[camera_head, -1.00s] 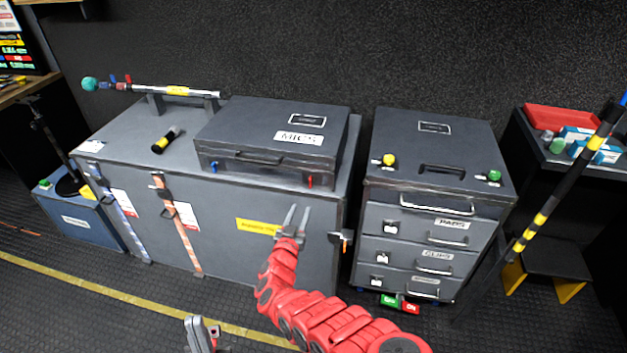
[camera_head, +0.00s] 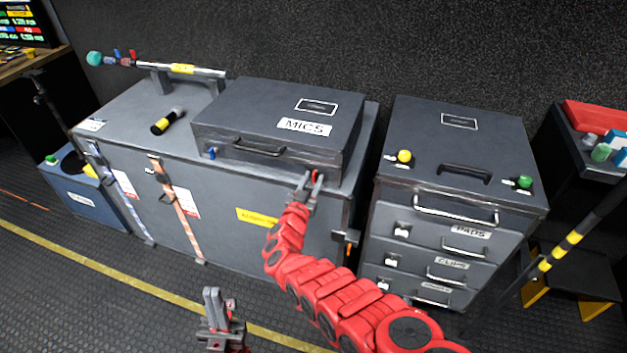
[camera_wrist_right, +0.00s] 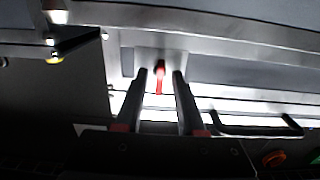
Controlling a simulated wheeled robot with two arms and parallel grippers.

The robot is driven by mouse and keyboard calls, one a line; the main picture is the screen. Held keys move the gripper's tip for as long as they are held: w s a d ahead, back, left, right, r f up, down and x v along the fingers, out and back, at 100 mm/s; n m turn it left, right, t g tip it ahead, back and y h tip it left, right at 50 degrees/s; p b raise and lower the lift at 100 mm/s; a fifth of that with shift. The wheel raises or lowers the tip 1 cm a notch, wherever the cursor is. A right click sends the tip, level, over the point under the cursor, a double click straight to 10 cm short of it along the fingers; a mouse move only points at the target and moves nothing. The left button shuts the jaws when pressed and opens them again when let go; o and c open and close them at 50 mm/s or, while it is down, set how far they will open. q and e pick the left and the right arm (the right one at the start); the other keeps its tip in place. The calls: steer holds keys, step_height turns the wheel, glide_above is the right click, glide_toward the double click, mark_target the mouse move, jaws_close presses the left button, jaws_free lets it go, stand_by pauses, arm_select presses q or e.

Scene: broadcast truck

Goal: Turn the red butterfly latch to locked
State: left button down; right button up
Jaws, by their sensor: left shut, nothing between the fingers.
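The red butterfly latch (camera_head: 315,175) is on the front right of the dark grey MICS case (camera_head: 225,112). It also shows in the right wrist view (camera_wrist_right: 160,78), where its red tab hangs vertically. My right gripper (camera_head: 311,178) is open at the latch. In the wrist view its fingertips (camera_wrist_right: 160,71) stand on either side of the latch, with a gap on both sides. My right fingers partly hide the latch in the head view. My left gripper (camera_head: 211,291) is shut and empty, low in front of the big trunk.
The MICS case has a blue latch (camera_head: 212,153) at front left and a handle (camera_head: 258,149) between. It rests on a large grey trunk (camera_head: 130,125). A drawer cabinet (camera_head: 395,150) stands close on the right. The floor in front is clear.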

jaws_close()
